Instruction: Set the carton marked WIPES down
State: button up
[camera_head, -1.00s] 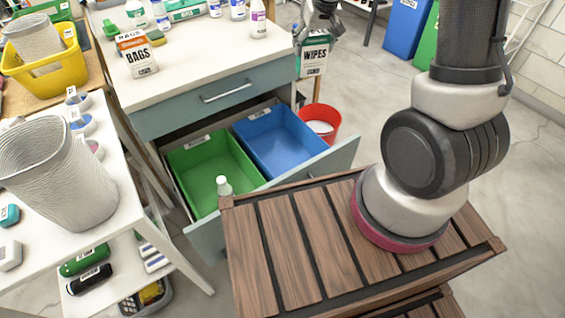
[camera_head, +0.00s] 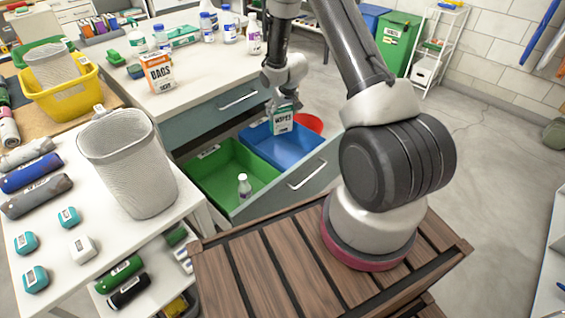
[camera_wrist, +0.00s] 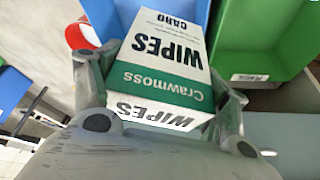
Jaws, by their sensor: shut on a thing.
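The WIPES carton (camera_head: 281,121) is white and green. My gripper (camera_head: 284,104) is shut on its top, and the carton hangs over the blue bin in the open drawer. In the wrist view the carton (camera_wrist: 158,65) sits between the two fingers of my gripper (camera_wrist: 160,105), its lettering upside down. The blue bin (camera_head: 300,158) is behind and below it; whether the carton's bottom touches anything I cannot tell. The green bin (camera_head: 215,172) lies beside the blue one, to the left, and holds a small white-capped bottle (camera_head: 244,187).
An orange-and-white BAGS carton (camera_head: 158,73) and several bottles stand on the white countertop (camera_head: 200,72). A red bucket (camera_head: 309,122) stands behind the drawer. A mesh basket (camera_head: 128,165) is on the left table. The slatted wooden top (camera_head: 280,262) in front is bare apart from my arm.

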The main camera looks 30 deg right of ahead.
jog(key=shift+s+d+f, duration=0.1)
jog(key=shift+d+f, duration=1)
jog(key=shift+f, duration=3)
jog(key=shift+s+d+f, duration=0.15)
jog(key=shift+d+f, duration=0.95)
jog(key=shift+f, duration=3)
jog(key=shift+s+d+f, duration=0.1)
jog(key=shift+d+f, duration=1)
jog(key=shift+f, duration=3)
jog(key=shift+f, duration=0.1)
jog(key=o, duration=0.9)
jog(key=shift+c, duration=0.2)
